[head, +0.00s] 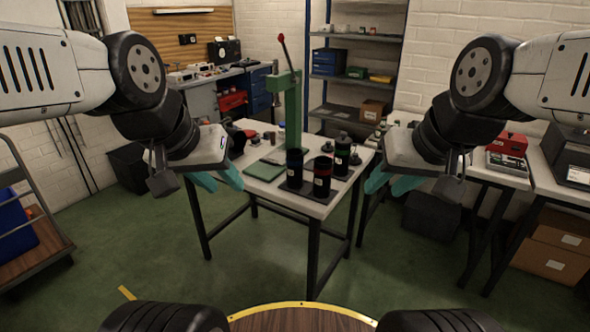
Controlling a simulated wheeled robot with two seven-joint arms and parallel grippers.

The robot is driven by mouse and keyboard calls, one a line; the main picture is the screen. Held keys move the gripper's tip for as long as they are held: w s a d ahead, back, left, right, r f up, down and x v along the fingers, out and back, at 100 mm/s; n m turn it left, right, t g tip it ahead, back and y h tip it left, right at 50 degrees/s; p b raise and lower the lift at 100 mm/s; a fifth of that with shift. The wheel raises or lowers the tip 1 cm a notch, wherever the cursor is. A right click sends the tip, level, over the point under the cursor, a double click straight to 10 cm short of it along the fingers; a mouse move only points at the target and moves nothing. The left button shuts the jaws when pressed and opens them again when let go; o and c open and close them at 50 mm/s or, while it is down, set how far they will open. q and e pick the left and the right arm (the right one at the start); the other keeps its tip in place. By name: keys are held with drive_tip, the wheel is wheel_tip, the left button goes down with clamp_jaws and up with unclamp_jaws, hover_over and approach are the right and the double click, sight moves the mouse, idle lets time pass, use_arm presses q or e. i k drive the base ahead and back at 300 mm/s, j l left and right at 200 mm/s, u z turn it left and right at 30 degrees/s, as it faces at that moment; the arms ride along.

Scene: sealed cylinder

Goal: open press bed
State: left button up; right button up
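A green press (290,105) with a red-knobbed lever stands on the white worktable (325,205) ahead of me. A flat green plate (265,170) lies at its foot, on the table's left part; I cannot tell whether it is the press bed. My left gripper (217,179), teal-fingered, is open and empty off the table's left side. My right gripper (390,181) is open and empty off its right side.
A bench with a red box (509,144) stands at right, a shelf (358,78) behind, and a cart with a blue bin (15,225) at left. Green floor lies clear before the table.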

sight(275, 157)
drive_tip(key=i+j+u, duration=0.15)
drive_tip(key=i+u, duration=0.2)
drive_tip(key=i, duration=0.15)
drive_tip(key=i+u, duration=0.4)
drive_tip(key=i+j, duration=0.05)
drive_tip(key=i, duration=0.05)
